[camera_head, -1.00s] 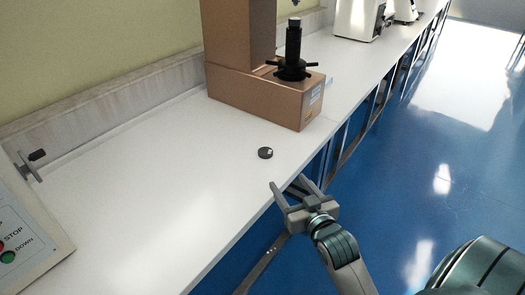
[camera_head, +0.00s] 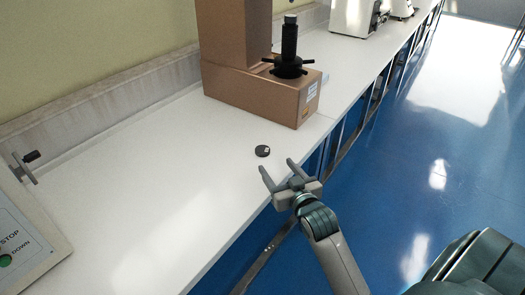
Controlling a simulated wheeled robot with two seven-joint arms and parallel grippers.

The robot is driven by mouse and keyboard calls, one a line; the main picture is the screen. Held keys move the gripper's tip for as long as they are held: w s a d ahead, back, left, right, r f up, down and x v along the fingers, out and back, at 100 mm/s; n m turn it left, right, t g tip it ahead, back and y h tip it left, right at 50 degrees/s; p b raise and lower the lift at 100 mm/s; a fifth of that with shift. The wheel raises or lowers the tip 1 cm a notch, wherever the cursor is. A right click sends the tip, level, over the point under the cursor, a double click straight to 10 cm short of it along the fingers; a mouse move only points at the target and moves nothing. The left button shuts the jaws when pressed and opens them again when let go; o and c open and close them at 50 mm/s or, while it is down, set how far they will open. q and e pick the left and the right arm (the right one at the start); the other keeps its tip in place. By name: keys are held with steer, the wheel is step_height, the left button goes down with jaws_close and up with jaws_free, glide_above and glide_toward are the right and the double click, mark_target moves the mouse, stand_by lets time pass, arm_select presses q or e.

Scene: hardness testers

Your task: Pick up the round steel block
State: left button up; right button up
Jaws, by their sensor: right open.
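The round steel block (camera_head: 262,151) is a small dark disc with a light spot on top. It lies flat on the white bench (camera_head: 165,165), near its front edge. My right gripper (camera_head: 277,168) is open and empty, just in front of and slightly right of the block. Its fingers point toward the block, one finger over the bench edge, and do not visibly touch it. My left gripper is not in view.
A brown hardness tester (camera_head: 255,92) with a black spindle and handle stands behind the block. A control panel (camera_head: 28,250) with buttons is at the lower left. White machines (camera_head: 354,15) stand farther along the bench. The bench left of the block is clear.

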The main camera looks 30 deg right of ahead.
glide_toward(263, 150)
steer(key=shift+w+r, duration=0.2)
steer(key=shift+w, duration=0.75)
steer(key=shift+w+d, duration=0.1)
steer(key=shift+w, duration=0.2)
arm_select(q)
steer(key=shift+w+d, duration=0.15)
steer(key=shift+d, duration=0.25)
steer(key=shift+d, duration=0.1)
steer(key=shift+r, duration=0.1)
arm_select(e)
steer(key=shift+f+p+x, duration=0.2)
steer(key=shift+x, duration=1.1)
steer(key=shift+f+p+x, duration=0.2)
steer(key=shift+x, duration=1.05)
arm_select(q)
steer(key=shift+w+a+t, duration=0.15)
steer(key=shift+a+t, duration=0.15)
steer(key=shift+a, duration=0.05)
arm_select(e)
steer(key=shift+d, duration=0.1)
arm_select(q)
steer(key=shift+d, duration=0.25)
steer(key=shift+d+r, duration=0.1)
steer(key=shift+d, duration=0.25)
arm_select(e)
steer(key=c, duration=1.3)
